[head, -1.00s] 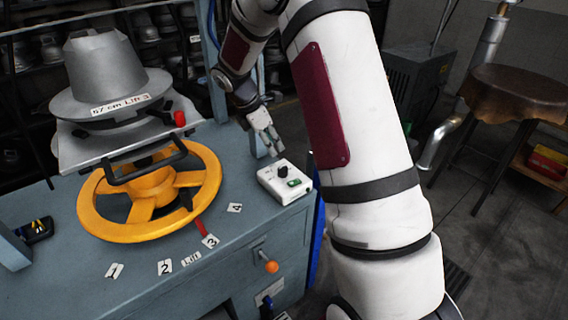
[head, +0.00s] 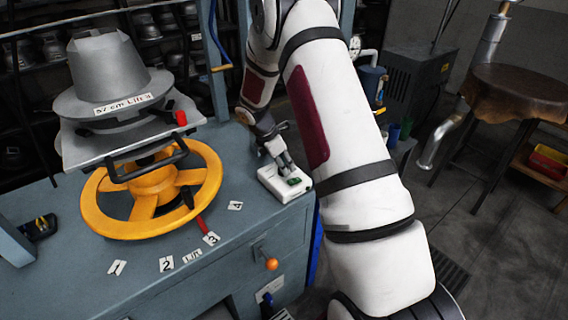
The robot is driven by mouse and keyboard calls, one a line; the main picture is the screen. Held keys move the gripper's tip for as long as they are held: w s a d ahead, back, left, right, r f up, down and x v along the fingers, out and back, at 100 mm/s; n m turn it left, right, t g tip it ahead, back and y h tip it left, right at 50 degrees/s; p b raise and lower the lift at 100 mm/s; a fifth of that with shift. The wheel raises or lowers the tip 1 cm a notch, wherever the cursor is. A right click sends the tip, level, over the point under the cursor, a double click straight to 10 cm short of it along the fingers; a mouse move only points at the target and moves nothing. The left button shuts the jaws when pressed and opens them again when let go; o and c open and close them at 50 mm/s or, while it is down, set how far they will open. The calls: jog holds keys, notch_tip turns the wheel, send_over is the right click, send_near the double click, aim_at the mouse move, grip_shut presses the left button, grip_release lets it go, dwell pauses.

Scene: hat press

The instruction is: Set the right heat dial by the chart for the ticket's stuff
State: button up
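A small white control box (head: 270,185) sits at the right end of the blue-grey bench, with a green patch (head: 294,182) on its top. My gripper (head: 284,162) points down over the box, its fingers at the spot of the black dial knob. The fingers hide the knob, so I cannot tell its setting or whether they grip it. No chart or ticket that I can read as such shows in this view.
A yellow handwheel (head: 207,190) with a red pointer (head: 202,224) stands left of the box, near number plates. A grey hat block (head: 105,75) labelled "57 cm Lift 3" stands above it. An orange-knobbed lever (head: 272,264) juts from the bench front.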

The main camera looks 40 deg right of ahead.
grip_shut()
jog(key=shift+m+b, duration=0.35)
jog(key=shift+m, duration=0.05)
jog(key=m+g+b, duration=0.1)
jog(key=m, duration=0.1)
jog(key=m+b, duration=0.2)
jog(key=shift+w+f+g+y, duration=0.1)
jog(key=shift+g+y, duration=0.3)
jog(key=m+y+b, duration=0.1)
jog(key=m, duration=0.2)
jog(key=m+g+b, duration=0.1)
jog(key=m+b, duration=0.1)
jog(key=m, duration=0.1)
jog(key=shift+a+g+y+b, duration=0.1)
jog(key=shift+g+y+b, duration=0.2)
jog(key=shift+y, duration=0.1)
jog(key=m+y+b, duration=0.1)
jog(key=m, duration=0.2)
jog(key=m+y+b, duration=0.1)
jog(key=m, duration=0.2)
jog(key=shift+s+a+m, duration=0.1)
jog(key=shift+s+m, duration=0.1)
jog(key=shift+m, duration=0.1)
jog(key=m+y, duration=0.1)
jog(key=m, duration=0.2)
jog(key=m+y+b, duration=0.1)
jog(key=m, duration=0.2)
jog(key=shift+a+y, duration=0.15)
jog(key=shift+y, duration=0.15)
jog(key=shift+m, duration=0.3)
